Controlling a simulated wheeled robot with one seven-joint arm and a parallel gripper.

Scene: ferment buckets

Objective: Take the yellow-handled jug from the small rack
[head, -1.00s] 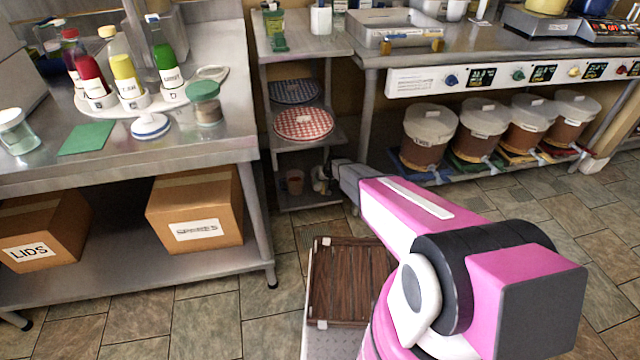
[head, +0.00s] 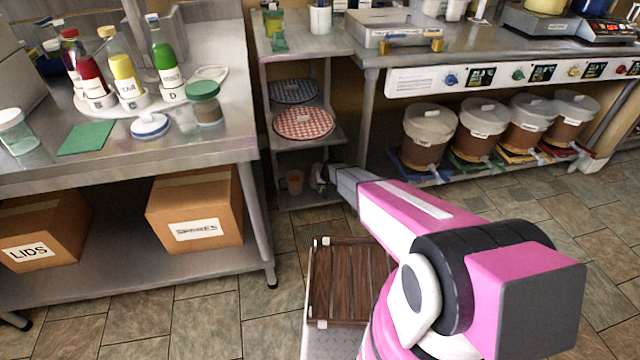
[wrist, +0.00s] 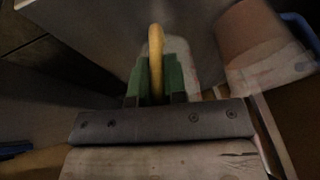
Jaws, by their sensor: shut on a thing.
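The small rack (head: 340,134) stands left of the long counter in the head view. On its bottom shelf, a pale jug (head: 317,179) is partly hidden by the end of my arm. In the wrist view, its upright yellow handle (wrist: 156,62) sits between the green fingertips of my gripper (wrist: 155,82). My gripper is shut on this handle. The pale jug body (wrist: 182,58) shows just behind it. In the head view, my gripper (head: 328,174) is small and its fingers are hard to make out.
A brownish vessel (head: 294,182) stands left of the jug on the bottom shelf. In the wrist view, a brownish vessel (wrist: 252,35) is close on the right, with a blue part beside it.

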